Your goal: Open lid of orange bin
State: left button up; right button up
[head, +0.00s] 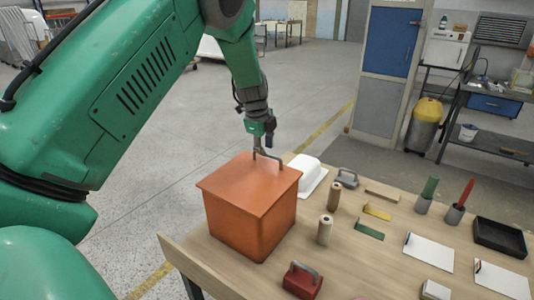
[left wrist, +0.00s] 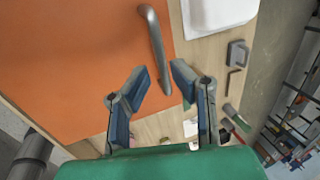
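The orange bin (head: 250,228) stands on the wooden table near its left edge, with its flat lid (head: 235,185) down on it. A grey bar handle (head: 268,156) is on the lid's far side. In the left wrist view the lid (left wrist: 75,65) fills the left part and the handle (left wrist: 157,45) runs toward the gap between my fingertips. My left gripper (head: 263,143) is just above the handle. Its two fingers (left wrist: 162,82) are apart, with nothing held between them. Whether they touch the handle I cannot tell. My right gripper is in neither view.
A white tub (head: 308,172) is close behind the bin. Rolls (head: 325,229), a red block with a handle (head: 302,280), a grey handled block (head: 346,178), white pads (head: 428,252) and a black tray (head: 499,237) cover the table's right part. Open floor lies left of the table.

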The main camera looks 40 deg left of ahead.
pick_arm(q)
jog(key=shift+w+a+f, duration=0.15)
jog(key=shift+w+f, duration=0.35)
jog(key=shift+f, duration=0.05)
jog(key=v, duration=1.1)
jog(key=shift+a+r, duration=0.35)
jog(key=shift+d, duration=0.15)
jog(key=shift+d+r, duration=0.1)
jog(key=shift+d, duration=0.15)
